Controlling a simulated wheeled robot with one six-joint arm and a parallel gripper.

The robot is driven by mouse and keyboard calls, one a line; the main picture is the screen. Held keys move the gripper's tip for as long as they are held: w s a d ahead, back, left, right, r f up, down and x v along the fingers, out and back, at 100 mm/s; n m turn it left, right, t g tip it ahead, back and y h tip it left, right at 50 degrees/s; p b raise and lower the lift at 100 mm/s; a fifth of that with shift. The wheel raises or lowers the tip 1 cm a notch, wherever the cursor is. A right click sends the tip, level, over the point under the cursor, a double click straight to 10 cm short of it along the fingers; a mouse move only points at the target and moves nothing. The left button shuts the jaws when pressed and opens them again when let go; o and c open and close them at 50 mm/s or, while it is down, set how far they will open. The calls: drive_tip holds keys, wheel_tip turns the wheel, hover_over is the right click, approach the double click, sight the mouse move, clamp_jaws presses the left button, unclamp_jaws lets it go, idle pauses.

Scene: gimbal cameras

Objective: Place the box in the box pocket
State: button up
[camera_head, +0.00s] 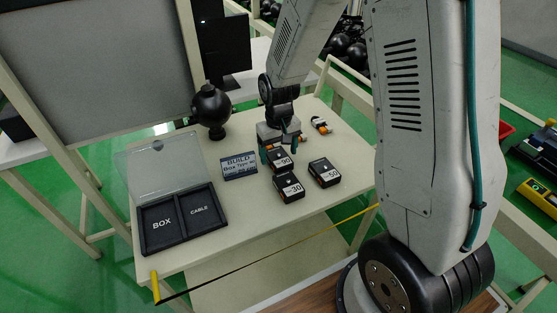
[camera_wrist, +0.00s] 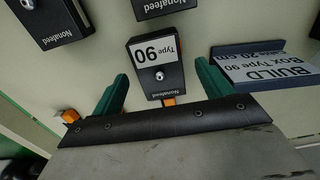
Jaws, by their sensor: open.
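The box pocket (camera_head: 161,223) is the empty left compartment, marked "BOX", of a black case at the table's left front. Its clear lid (camera_head: 160,169) stands open.
A "BUILD Box Type 90" sign (camera_head: 239,166) stands left of the boxes. Boxes "30" (camera_head: 289,188) and "50" (camera_head: 325,172) stand close by in front. The "CABLE" compartment (camera_head: 201,210) is empty. A black round object (camera_head: 211,108) stands behind.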

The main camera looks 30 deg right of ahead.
drive_tip(key=shift+f, duration=0.5)
drive_tip(key=c, duration=1.2)
drive_tip(key=shift+c, duration=0.2)
drive_tip(key=shift+r, duration=0.15)
